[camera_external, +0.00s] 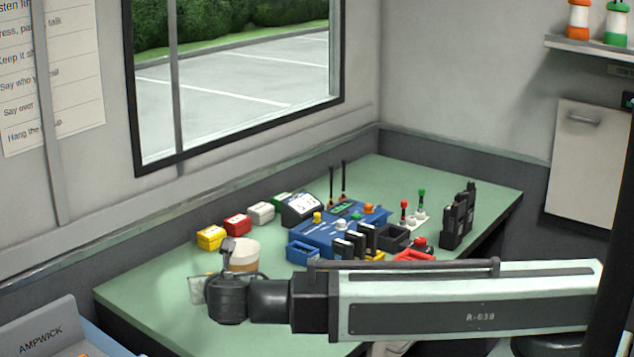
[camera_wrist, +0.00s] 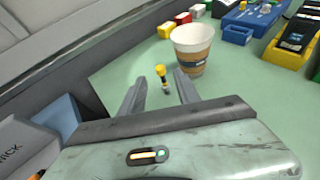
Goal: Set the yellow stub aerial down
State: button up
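The yellow stub aerial (camera_wrist: 160,71) shows in the wrist view, with a yellow top and a darker lower end. It appears to stand on the green desk (camera_wrist: 112,78), slightly tilted in the picture. My gripper (camera_wrist: 159,78) is open, with one finger on each side of the aerial. Gaps show between the aerial and both fingers. In the external view my gripper (camera_external: 226,296) is low over the near left part of the desk, and the aerial cannot be made out there.
A paper cup (camera_wrist: 192,52) stands close to my right finger; it also shows in the external view (camera_external: 243,254). Yellow (camera_external: 210,237), red (camera_external: 237,225) and white boxes line the window side. A blue console (camera_external: 325,238) with radios lies beyond. A grey AMPWICK box (camera_external: 40,325) is left.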

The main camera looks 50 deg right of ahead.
jog(key=v, duration=0.3)
jog(key=shift+s+a+r+p, duration=0.1)
jog(key=shift+s+a+p, duration=0.05)
jog(key=shift+s+p, duration=0.15)
